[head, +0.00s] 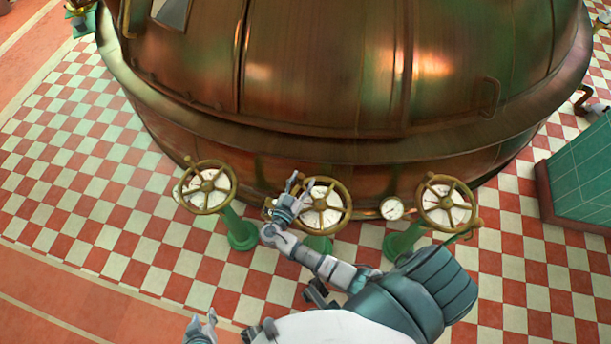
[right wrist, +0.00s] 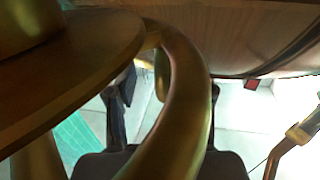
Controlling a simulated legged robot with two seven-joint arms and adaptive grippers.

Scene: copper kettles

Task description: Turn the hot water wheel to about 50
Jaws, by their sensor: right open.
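Three brass handwheels over pale dials stand on green posts before the copper kettle: a left wheel (head: 206,187), a middle wheel (head: 322,206) and a right wheel (head: 447,203). No label is readable, so I cannot tell which is the hot water wheel, nor any dial value. My right gripper (head: 290,195) is at the left rim of the middle wheel. In the right wrist view, the brass rim (right wrist: 185,90) passes between its open fingers (right wrist: 168,85); contact is unclear. My left gripper (head: 201,324) is low in the head view, away from the wheels, its fingers apart.
The copper kettle (head: 330,60) rises close behind the wheels. A small round gauge (head: 392,208) sits between the middle and right wheels. A green tiled block (head: 580,185) stands at the right. The checkered floor (head: 90,180) at the left is clear.

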